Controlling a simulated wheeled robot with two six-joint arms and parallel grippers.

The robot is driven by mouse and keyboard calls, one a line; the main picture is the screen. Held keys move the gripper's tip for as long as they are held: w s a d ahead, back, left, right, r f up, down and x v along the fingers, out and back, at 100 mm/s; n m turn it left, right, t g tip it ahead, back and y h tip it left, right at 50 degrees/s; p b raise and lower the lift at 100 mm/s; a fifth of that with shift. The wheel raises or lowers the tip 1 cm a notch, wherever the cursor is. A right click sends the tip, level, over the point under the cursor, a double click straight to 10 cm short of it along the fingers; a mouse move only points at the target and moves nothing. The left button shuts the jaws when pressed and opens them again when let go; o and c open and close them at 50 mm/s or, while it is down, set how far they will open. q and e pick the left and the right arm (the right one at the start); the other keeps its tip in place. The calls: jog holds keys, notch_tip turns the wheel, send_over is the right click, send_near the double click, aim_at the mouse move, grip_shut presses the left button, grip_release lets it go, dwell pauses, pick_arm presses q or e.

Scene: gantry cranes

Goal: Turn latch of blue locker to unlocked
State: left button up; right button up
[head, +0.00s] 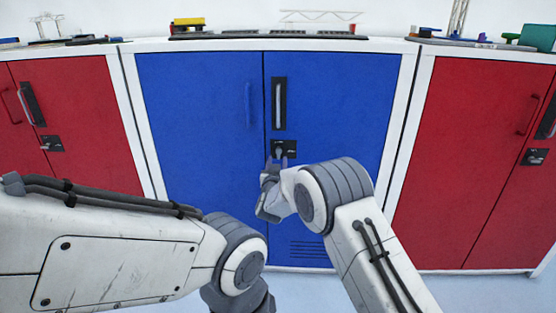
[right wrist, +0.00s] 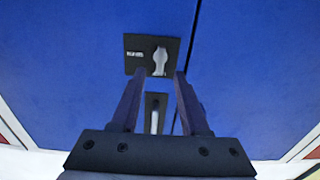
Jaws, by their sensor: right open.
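The blue locker (head: 200,100) stands straight ahead with two doors. Its latch (head: 291,147) is a dark plate with a grey knob, below a black-backed handle (head: 278,104) near the middle seam. In the right wrist view the latch plate (right wrist: 136,56) has a pale knob (right wrist: 160,58) pointing up and down in the picture, beside a small label. My right gripper (head: 277,161) is open just in front of the latch. Its fingers (right wrist: 158,74) point at the plate with the knob lying between their lines; no contact is clear. My left arm is low at left, its gripper out of view.
Red lockers stand at left (head: 85,110) and right (head: 470,150). The white top (head: 230,44) carries a yellow block (head: 189,21), a truss piece (head: 320,16) and dark trays. In the right wrist view the handle (right wrist: 154,122) shows between the fingers.

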aim_at(278, 153)
jog(key=shift+w+b, duration=0.35)
jog(key=shift+w, duration=1.85)
jog(key=shift+c, duration=0.3)
grip_shut()
